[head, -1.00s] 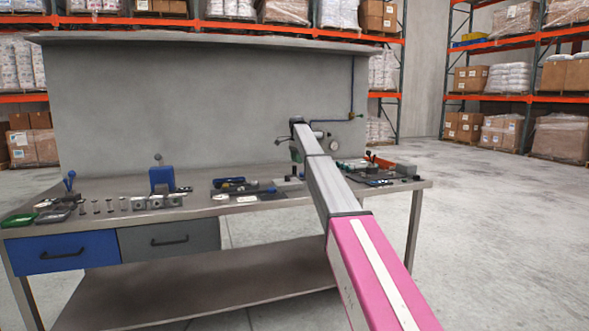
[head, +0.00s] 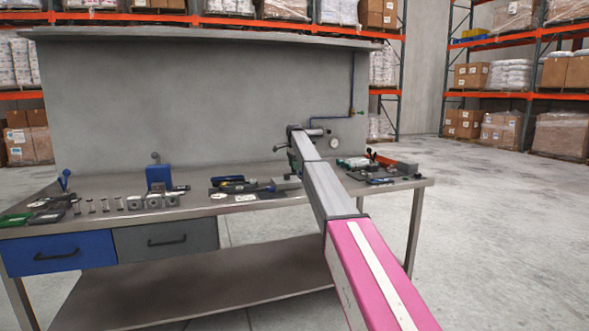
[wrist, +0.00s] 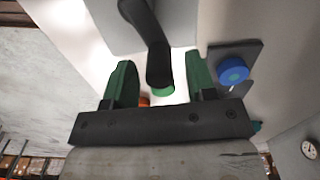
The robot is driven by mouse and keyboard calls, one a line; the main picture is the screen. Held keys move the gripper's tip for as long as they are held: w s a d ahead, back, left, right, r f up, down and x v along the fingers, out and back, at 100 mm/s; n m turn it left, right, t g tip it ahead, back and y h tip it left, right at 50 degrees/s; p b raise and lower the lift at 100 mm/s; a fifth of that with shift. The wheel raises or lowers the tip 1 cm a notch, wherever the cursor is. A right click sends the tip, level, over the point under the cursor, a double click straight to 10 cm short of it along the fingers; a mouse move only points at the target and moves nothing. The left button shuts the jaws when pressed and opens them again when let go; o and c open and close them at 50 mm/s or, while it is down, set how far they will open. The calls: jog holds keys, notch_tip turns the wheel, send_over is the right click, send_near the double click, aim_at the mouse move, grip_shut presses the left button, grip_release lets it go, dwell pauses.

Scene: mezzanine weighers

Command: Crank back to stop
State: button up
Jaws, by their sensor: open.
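A black crank arm with a rounded grip (wrist: 158,62) shows in the wrist view, coming down from the top. Its lower end lies between the two green fingers of my gripper (wrist: 160,72) in the picture. The fingers are apart, with visible gaps on both sides of the grip, so I see no clamping. Whether the grip is at fingertip depth is hard to tell. In the head view my gripper (head: 291,158) is small above the right part of the workbench (head: 240,208), and my arm hides much of what is there. The crank's stop cannot be made out.
A blue round knob on a dark plate (wrist: 233,70) sits right of the fingers in the wrist view. A blue block device (head: 159,177), small parts and trays (head: 15,220) lie along the bench. A gauge (head: 361,140) is on the back panel. Floor at right is clear.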

jog(key=shift+f, duration=0.65)
jog(key=c, duration=0.9)
